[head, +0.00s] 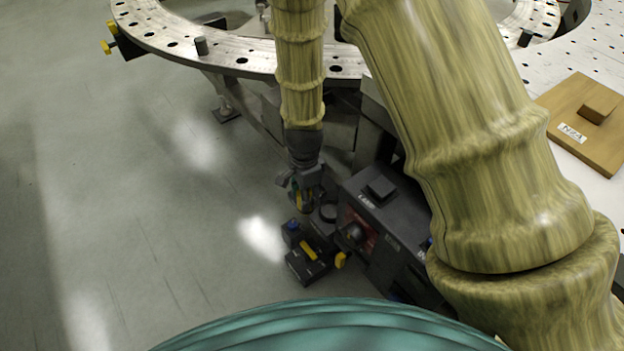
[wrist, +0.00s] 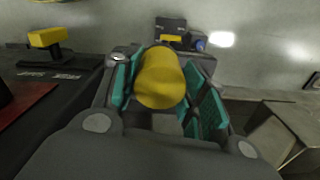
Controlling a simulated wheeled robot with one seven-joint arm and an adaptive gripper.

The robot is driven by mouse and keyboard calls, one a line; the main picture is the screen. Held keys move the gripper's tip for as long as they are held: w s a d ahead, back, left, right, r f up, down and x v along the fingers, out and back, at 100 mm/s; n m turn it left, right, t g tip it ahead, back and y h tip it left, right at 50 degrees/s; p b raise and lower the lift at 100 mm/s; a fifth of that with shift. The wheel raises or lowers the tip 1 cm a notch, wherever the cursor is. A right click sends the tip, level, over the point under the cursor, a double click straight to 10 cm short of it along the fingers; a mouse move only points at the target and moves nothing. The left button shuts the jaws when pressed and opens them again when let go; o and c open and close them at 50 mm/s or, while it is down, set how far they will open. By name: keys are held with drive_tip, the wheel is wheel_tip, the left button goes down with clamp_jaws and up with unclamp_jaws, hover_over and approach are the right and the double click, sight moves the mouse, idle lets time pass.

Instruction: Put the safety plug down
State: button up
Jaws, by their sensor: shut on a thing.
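My gripper (head: 303,194) hangs low beside the dark control box, below the ring-shaped metal plate. In the wrist view, my gripper (wrist: 166,84) has its teal pads on either side of a yellow cylinder, the safety plug (wrist: 160,78), and is shut on it. The far end of the plug is hidden. In the head view only a small yellowish patch shows between the fingers. The plug is above the floor; whether it touches anything below cannot be told.
A dark control box (head: 382,207) with a red panel and knob stands right of my gripper. A small black block (head: 309,270) with a yellow bar is just below. The ring plate (head: 230,60) is above. Open floor (head: 130,220) lies left. A wooden board (head: 583,135) lies far right.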

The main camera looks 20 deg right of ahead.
drive_tip(key=shift+w+d+f, duration=0.7)
drive_tip(key=shift+w+d, duration=0.05)
drive_tip(key=shift+w, duration=0.6)
drive_tip(key=shift+w+d+f, duration=0.7)
drive_tip(key=shift+w+f, duration=0.05)
drive_tip(key=shift+w, duration=0.65)
drive_tip(key=shift+w+d+f, duration=0.7)
drive_tip(key=shift+w+d, duration=0.05)
drive_tip(key=shift+w, duration=0.6)
drive_tip(key=shift+f, duration=0.1)
drive_tip(key=o, duration=1.1)
wheel_tip(320, 180, up, 12)
